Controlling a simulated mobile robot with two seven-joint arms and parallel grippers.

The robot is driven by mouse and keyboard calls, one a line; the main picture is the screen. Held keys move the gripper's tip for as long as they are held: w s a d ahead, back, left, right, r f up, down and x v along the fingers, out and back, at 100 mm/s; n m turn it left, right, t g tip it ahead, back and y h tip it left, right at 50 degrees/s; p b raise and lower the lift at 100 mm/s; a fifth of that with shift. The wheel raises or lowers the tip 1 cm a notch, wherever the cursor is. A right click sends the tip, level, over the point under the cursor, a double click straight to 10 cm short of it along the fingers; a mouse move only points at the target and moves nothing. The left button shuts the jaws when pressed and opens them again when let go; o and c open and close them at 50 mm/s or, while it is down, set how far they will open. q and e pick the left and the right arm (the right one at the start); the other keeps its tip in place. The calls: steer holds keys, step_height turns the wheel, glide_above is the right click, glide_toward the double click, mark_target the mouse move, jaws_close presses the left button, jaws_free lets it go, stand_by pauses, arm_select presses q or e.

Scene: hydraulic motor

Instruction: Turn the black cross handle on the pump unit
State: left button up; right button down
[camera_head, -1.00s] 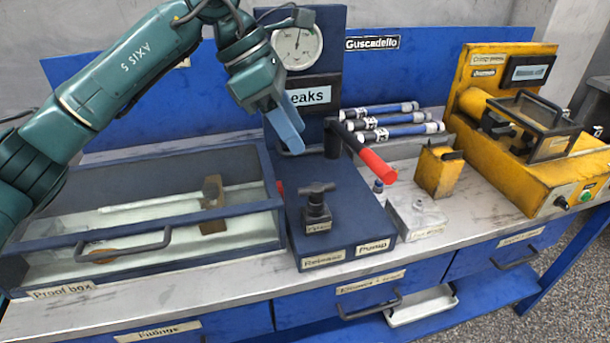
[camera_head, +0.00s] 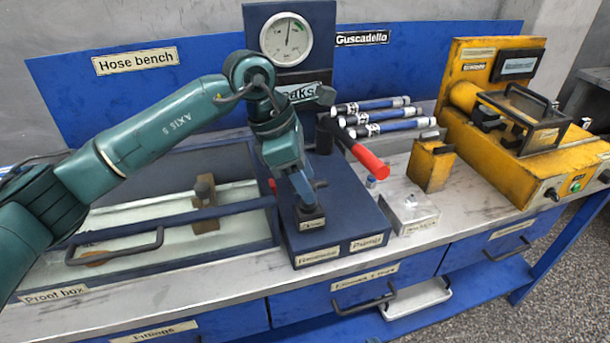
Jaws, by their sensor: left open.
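The dark blue pump unit (camera_head: 345,205) stands mid-bench with "Release" and "Pump" labels on its front. The black cross handle (camera_head: 320,184) is on top of it, at the "Release" side. My left gripper (camera_head: 307,196) points down right at the handle, with its jaws open. The finger covers most of the handle, and only its right end and the block below it show. I cannot tell whether the fingers touch the handle or straddle it. My right gripper is not in view.
A red-gripped pump lever (camera_head: 370,160) sticks out to the right, close behind my gripper. The round gauge (camera_head: 286,39) stands at the back. The proof box (camera_head: 165,256) is on the left. A yellow block (camera_head: 430,166) and yellow machine (camera_head: 530,165) are on the right.

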arm_select(q)
steer(key=shift+f, duration=0.15)
steer(key=c, duration=1)
